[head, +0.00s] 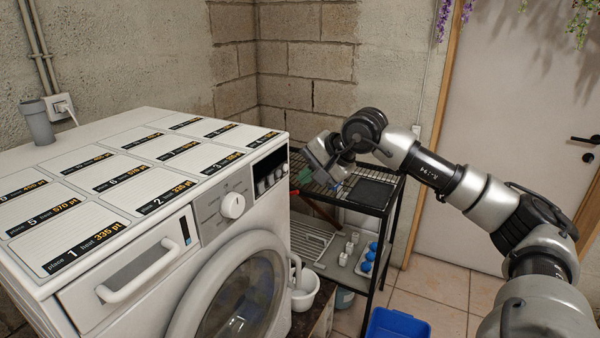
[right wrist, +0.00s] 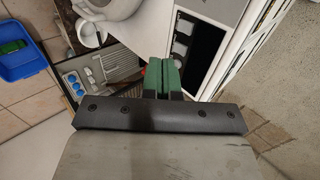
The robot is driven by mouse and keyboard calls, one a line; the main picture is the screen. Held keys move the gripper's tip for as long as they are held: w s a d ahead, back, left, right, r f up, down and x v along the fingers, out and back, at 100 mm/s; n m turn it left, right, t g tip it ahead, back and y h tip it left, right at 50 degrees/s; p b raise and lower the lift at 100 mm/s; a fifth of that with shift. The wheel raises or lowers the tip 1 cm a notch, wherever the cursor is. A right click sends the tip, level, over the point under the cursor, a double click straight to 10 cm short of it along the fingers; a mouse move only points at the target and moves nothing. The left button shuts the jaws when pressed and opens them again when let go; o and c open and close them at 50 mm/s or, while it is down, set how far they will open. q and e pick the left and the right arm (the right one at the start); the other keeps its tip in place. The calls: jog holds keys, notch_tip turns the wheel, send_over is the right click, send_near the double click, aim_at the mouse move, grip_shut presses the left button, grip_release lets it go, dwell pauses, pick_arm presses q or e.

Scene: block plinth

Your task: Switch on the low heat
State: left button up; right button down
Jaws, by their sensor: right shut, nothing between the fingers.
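A white washing machine (head: 120,245) fills the left of the head view. Its front has a white round dial (head: 232,205) and, to the right, a black panel (head: 271,160) with several small light switches or buttons. Which one is the low heat cannot be read. The panel also shows in the right wrist view (right wrist: 205,52). My right gripper (head: 299,182) is shut and empty, just right of the panel with a gap between. Its green fingers (right wrist: 163,77) are together in the wrist view. My left gripper is out of view.
A blue bin (head: 398,324) is on the floor. Printed cards (head: 75,235) cover the machine top.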

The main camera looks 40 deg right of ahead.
aim_at(262, 187)
jog(key=shift+w+a+r+p+x, duration=0.25)
jog(key=shift+p+x, duration=0.5)
jog(key=shift+x, duration=1.05)
jog(key=shift+w+r+p+x, duration=0.35)
jog(key=shift+p+x, duration=0.35)
jog(key=shift+x, duration=1.1)
jog(key=shift+w+a+r+p+x, duration=0.2)
jog(key=shift+p+x, duration=0.55)
jog(key=shift+x, duration=1.05)
jog(key=shift+d+r, duration=0.1)
jog(key=shift+w+f+b, duration=0.1)
jog(key=shift+f+b, duration=0.25)
jog(key=shift+b, duration=0.6)
jog(key=shift+r, duration=0.4)
